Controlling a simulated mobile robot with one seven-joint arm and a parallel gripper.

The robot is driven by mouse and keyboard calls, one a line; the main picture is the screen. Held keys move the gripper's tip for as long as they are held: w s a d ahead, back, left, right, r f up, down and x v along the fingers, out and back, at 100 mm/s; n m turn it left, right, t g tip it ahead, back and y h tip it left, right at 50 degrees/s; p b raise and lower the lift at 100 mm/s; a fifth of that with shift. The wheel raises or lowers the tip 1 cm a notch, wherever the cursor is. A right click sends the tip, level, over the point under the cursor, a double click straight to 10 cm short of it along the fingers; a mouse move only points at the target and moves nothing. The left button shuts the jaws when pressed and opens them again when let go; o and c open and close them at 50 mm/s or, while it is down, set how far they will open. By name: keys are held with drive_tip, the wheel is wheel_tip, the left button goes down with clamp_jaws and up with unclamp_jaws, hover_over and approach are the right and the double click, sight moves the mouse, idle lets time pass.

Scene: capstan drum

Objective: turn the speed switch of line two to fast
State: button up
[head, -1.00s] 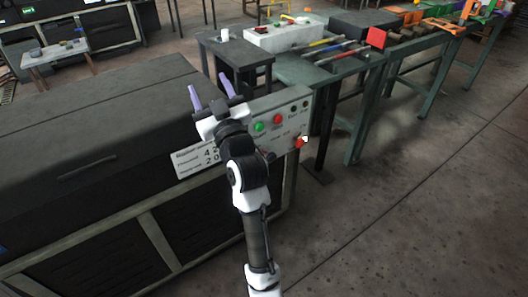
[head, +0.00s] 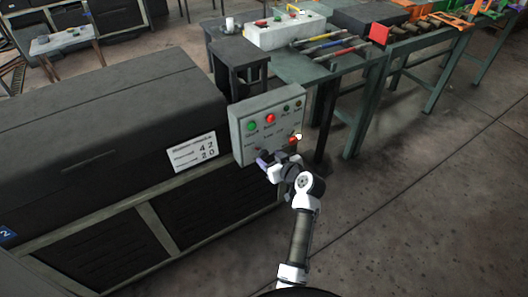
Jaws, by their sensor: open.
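The grey control panel (head: 238,137) is fixed to the right end of the dark machine (head: 110,125). It carries a green button (head: 251,126), a red button (head: 270,118), two small dark lamps or knobs at upper right, and a red-and-white switch (head: 295,138) at lower right. My gripper (head: 264,159), with purple fingertips, is open and in front of the panel's lower left part. It partly covers that area, where a dark knob may sit. I cannot tell whether it touches anything. The panel's labels are too small to read.
A white sign (head: 192,152) with 42 and 20 hangs left of the panel. A blue tag (head: 6,235) with a 2 is at the machine's left. The floor at right is clear.

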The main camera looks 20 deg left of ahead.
sight(265, 155)
drive_tip(key=x, duration=0.5)
drive_tip(key=shift+p, duration=0.3)
drive_tip(key=shift+s+d, duration=0.1)
drive_tip(key=c, duration=1)
